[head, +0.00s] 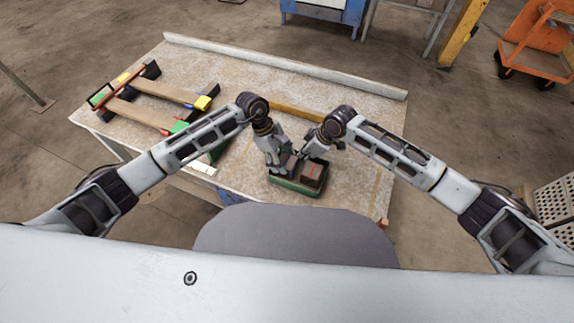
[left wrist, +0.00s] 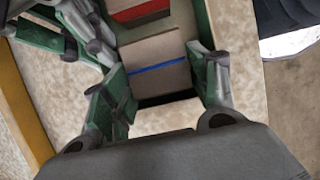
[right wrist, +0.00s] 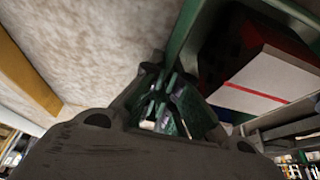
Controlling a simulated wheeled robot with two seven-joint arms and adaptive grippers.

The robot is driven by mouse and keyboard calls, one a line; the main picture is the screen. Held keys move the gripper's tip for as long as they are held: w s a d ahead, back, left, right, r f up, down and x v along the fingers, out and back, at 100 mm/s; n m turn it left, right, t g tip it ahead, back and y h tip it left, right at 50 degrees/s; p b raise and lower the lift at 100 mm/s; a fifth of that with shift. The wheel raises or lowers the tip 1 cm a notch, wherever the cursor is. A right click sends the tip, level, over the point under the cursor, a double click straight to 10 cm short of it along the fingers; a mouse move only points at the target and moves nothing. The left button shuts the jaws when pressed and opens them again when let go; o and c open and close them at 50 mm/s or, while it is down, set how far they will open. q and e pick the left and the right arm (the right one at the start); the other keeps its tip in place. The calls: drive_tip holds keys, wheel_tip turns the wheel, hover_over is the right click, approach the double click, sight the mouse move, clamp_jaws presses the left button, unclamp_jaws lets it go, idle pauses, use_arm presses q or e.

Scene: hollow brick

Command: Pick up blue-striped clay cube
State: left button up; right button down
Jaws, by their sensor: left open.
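The blue-striped clay cube (left wrist: 152,52) is a tan-grey block with a blue line across it, inside a green crate (head: 283,181). My left gripper (left wrist: 163,95) is open, its fingers at either side of the cube's near part; I cannot tell if they touch it. In the head view the left gripper (head: 279,162) reaches into the crate's left side and hides much of the cube. My right gripper (right wrist: 165,112) has its fingers together, with nothing seen between them, beside the crate.
A red block (left wrist: 138,12) lies beside the cube in the crate. A yellow-brown bar (head: 297,110) lies behind the crate. A wooden frame with coloured pieces (head: 165,95) occupies the table's left side.

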use_arm(q)
drive_tip(key=shift+x, duration=1.4)
drive_tip(key=c, duration=0.7)
